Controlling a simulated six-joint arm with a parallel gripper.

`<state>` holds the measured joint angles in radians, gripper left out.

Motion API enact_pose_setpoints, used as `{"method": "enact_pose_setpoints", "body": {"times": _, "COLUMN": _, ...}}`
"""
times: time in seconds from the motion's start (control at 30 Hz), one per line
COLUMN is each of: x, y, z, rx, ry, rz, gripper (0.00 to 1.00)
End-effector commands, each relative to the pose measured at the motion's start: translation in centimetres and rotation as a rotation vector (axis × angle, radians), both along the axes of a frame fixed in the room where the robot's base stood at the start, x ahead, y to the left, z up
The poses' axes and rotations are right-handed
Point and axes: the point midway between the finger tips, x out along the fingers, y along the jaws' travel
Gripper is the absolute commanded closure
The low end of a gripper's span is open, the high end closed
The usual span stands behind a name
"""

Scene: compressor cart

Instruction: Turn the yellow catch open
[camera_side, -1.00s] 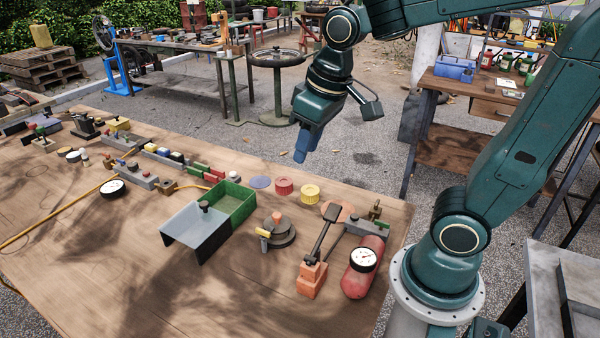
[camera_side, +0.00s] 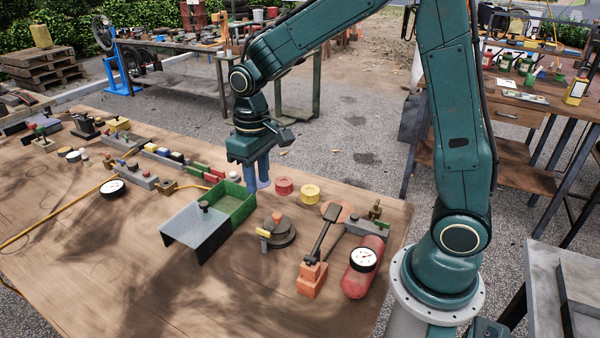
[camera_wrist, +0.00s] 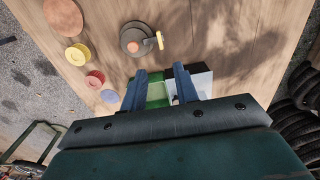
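The yellow catch (camera_side: 263,232) is a small bar on the left side of a round dark grey fixture (camera_side: 284,236) with an orange top. In the wrist view the catch (camera_wrist: 160,40) shows at the top, to the right of the fixture's orange knob. My gripper (camera_side: 256,184) hangs pointing down above the far edge of the bench, behind the green box and away from the catch. In the wrist view the two blue fingers of my gripper (camera_wrist: 158,76) are apart, with nothing held between them.
An orange-based lever (camera_side: 312,278) and red cylinder (camera_side: 355,283) with a gauge stand to the right. The bench front is clear.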

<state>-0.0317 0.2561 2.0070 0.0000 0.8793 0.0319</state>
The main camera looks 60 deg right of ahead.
Motion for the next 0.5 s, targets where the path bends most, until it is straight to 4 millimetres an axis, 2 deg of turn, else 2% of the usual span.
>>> {"method": "enact_pose_setpoints", "body": {"times": 0.27, "x": 0.0, "y": 0.0, "z": -0.4, "rx": 0.0, "ry": 0.0, "rz": 0.0, "gripper": 0.7}}
{"method": "enact_pose_setpoints", "body": {"times": 0.5, "x": -0.1, "y": 0.0, "z": -2.3, "rx": 0.0, "ry": 0.003, "rz": 0.0, "gripper": 0.7}}
